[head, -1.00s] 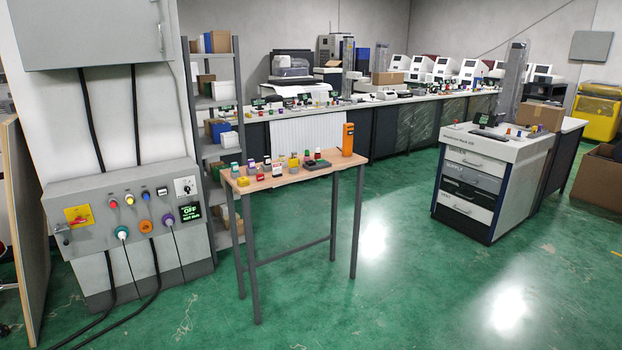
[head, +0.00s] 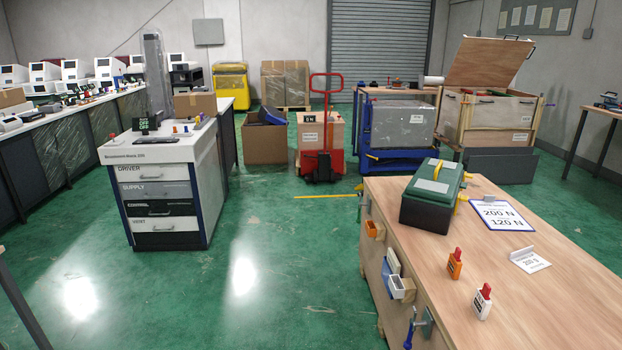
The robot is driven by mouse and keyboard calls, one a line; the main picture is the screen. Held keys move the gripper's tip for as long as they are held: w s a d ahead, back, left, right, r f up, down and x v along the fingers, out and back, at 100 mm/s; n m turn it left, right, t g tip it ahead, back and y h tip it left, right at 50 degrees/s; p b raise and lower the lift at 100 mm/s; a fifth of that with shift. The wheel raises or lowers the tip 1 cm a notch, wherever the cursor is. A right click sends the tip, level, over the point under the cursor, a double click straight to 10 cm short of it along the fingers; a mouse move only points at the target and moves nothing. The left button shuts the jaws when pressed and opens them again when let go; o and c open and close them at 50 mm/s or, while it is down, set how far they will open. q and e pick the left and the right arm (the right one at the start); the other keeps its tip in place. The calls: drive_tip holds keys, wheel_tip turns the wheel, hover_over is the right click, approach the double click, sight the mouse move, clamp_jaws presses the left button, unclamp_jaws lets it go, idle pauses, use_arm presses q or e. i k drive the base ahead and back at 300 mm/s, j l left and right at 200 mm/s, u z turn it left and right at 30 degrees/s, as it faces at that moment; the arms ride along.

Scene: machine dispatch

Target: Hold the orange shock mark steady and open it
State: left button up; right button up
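A small upright orange piece with a red top (head: 455,264) stands on the wooden bench at the lower right of the head view; it looks like the orange shock mark. A similar white piece with a red top (head: 482,302) stands nearer, to its right. The labels on both are too small to read. Whether the orange piece is open or shut cannot be told. Neither of my grippers is in view.
On the wooden bench (head: 570,285) are a green toolbox (head: 436,190), a clipboard reading 200 N and 120 N (head: 502,214) and a white card (head: 529,260). Clamps and small bins hang on its side. A drawer cabinet (head: 164,190) stands left, with clear green floor between.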

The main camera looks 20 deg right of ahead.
sight(454, 267)
drive_tip(key=i+l+z, duration=0.15)
drive_tip(key=i, duration=0.75)
drive_tip(key=i+l+z, duration=0.15)
drive_tip(key=i, duration=0.75)
drive_tip(key=i+j, duration=0.15)
drive_tip(key=i, duration=0.3)
drive_tip(key=i+j+z, duration=0.1)
drive_tip(key=i, duration=0.4)
drive_tip(key=i+j+z, duration=0.1)
drive_tip(key=i, duration=0.35)
drive_tip(key=j, duration=0.1)
